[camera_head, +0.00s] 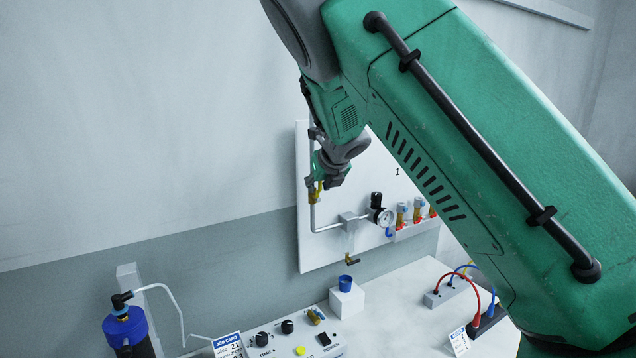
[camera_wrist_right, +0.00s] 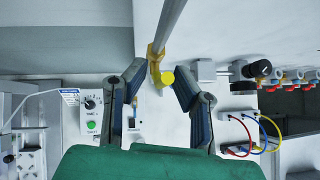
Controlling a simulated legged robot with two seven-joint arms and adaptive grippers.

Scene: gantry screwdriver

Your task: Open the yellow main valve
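The yellow main valve (camera_head: 318,192) sits on a grey vertical pipe on the white wall panel (camera_head: 308,240). It also shows in the right wrist view (camera_wrist_right: 155,62), with its rounded yellow end facing me. My right gripper (camera_head: 313,182) reaches down to the valve from above in the head view. In the right wrist view its two dark fingers (camera_wrist_right: 159,74) are spread, one on each side of the valve, with visible gaps. Whether a fingertip touches the valve cannot be told. My left gripper is in neither view.
Below are a white block with a blue cup (camera_head: 346,283), a control box (camera_head: 290,345), a socket block with cables (camera_head: 445,292) and a blue-topped canister (camera_head: 124,328). My green arm hides the right side.

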